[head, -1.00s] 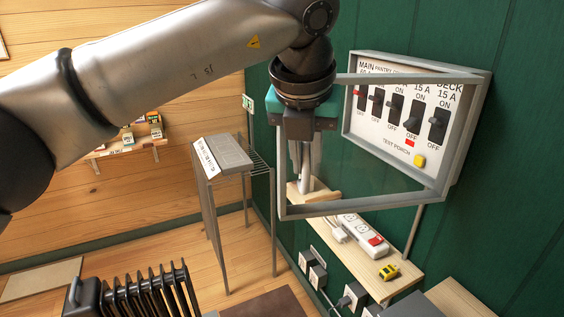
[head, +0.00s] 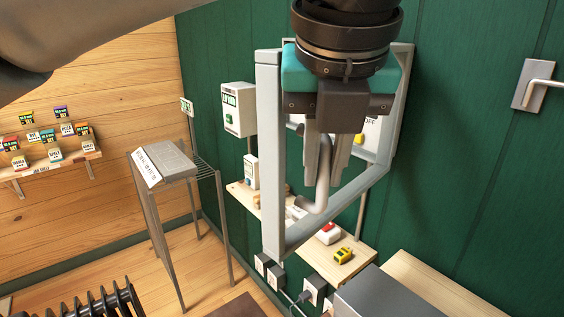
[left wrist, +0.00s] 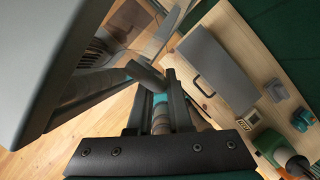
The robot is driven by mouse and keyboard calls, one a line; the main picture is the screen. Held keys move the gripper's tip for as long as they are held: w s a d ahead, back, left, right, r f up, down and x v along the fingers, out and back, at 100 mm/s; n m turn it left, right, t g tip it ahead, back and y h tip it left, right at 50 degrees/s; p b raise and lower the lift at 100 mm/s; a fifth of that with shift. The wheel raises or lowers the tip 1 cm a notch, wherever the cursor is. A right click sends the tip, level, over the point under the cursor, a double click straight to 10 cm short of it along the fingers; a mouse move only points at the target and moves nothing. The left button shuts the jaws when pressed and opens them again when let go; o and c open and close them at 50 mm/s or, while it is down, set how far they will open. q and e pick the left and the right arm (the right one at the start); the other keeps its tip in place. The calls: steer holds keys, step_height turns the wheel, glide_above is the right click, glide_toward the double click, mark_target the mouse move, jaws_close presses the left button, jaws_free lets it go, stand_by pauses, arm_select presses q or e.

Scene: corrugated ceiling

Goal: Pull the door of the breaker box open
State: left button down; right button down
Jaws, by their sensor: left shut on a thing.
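The breaker box (head: 373,130) is fixed to the green wall. My left gripper and wrist hide most of its white panel. Its door, a grey frame (head: 271,160), stands swung out from the wall toward me, with its hinge side at the right. A curved grey handle (head: 318,196) is on the free side of the door. My left gripper (head: 322,180) is shut on this handle, fingers pointing down. In the left wrist view the handle (left wrist: 145,75) shows at the fingertips (left wrist: 155,85). My right gripper is not in view.
A grey case (head: 385,295) lies front right. A black radiator (head: 95,303) stands front left.

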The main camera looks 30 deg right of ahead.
arm_select(q)
steer(key=c, duration=0.8)
jaws_free()
steer(key=shift+d, duration=0.1)
steer(key=shift+c, duration=0.2)
steer(key=p+v, duration=0.7)
steer(key=v, duration=0.8)
steer(key=shift+s+r, duration=0.1)
